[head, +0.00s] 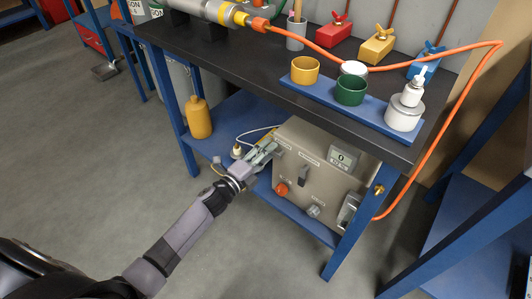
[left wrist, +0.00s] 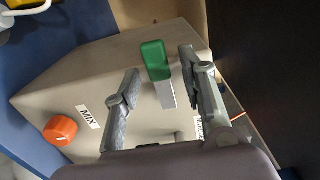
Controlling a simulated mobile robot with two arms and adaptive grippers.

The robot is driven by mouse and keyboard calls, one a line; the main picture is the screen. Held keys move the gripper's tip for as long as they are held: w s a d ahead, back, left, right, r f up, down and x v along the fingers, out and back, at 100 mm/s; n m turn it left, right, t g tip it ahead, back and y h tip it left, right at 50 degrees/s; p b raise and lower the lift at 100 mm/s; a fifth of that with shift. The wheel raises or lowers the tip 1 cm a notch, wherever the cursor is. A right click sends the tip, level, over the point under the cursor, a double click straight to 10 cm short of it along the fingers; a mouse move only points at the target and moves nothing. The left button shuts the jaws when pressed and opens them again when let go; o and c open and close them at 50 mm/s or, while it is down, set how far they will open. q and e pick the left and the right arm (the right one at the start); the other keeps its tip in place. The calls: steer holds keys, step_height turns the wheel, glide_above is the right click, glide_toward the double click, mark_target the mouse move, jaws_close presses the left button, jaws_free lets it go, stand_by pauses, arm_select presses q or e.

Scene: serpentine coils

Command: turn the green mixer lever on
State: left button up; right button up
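The green mixer lever (left wrist: 155,62) stands out from the grey control box (head: 318,172), with a green grip on a pale metal stem. In the left wrist view it shows between the two fingers of my left gripper (left wrist: 160,70), with gaps on both sides. The gripper is open. In the head view my left gripper (head: 262,156) is at the upper left of the box and hides the lever. A MIX label (left wrist: 88,117) is near an orange knob (left wrist: 60,131) on the same face. My right gripper is not in view.
The box sits on a blue lower shelf (head: 225,118) under a black bench top (head: 240,80). A yellow bottle (head: 199,118) stands left of it. An orange hose (head: 458,120) hangs at the right. The bench's blue legs flank the box. The floor in front is clear.

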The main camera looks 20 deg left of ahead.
arm_select(q)
steer(key=v, duration=1.2)
steer(key=shift+n, duration=0.3)
